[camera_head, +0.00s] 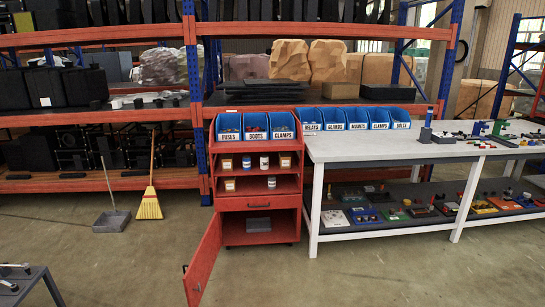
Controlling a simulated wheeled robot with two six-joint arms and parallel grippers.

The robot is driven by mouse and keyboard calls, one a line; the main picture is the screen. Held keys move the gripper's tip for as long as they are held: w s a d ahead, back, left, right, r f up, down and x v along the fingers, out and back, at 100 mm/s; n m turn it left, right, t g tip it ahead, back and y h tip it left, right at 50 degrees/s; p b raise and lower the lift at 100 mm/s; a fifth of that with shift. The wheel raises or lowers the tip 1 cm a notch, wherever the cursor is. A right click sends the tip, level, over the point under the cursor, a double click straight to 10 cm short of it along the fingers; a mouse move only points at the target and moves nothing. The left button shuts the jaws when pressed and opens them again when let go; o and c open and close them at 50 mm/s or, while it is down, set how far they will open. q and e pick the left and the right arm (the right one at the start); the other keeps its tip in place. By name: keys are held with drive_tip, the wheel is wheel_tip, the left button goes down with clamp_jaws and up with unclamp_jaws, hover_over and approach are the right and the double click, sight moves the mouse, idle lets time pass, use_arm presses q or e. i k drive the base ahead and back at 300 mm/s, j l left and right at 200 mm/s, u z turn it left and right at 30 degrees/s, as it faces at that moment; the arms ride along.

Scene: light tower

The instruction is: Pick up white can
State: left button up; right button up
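A red cabinet (259,204) stands near the middle of the head view, with small cans and jars on its two open shelves. A mostly white can (264,162) stands upright on the upper shelf, right of centre. A similar small whitish can (271,182) stands on the lower shelf. A pale can with a dark band (246,161) is left of the first one. Tan-labelled containers (226,163) stand at the upper shelf's ends, and another (229,184) is on the lower shelf. The labels are too small to read. Neither of my grippers is in view.
The cabinet's lower door (203,262) hangs open toward the front left. Blue bins (255,126) sit on top. A white workbench (400,148) adjoins on the right. A broom (150,203) and dustpan (111,220) stand left.

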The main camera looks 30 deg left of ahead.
sight(264, 158)
drive_tip(key=i+j, duration=0.6)
drive_tip(key=i, duration=0.15)
drive_tip(key=i+j, duration=0.6)
drive_tip(key=i+u, duration=0.05)
drive_tip(key=i, duration=0.05)
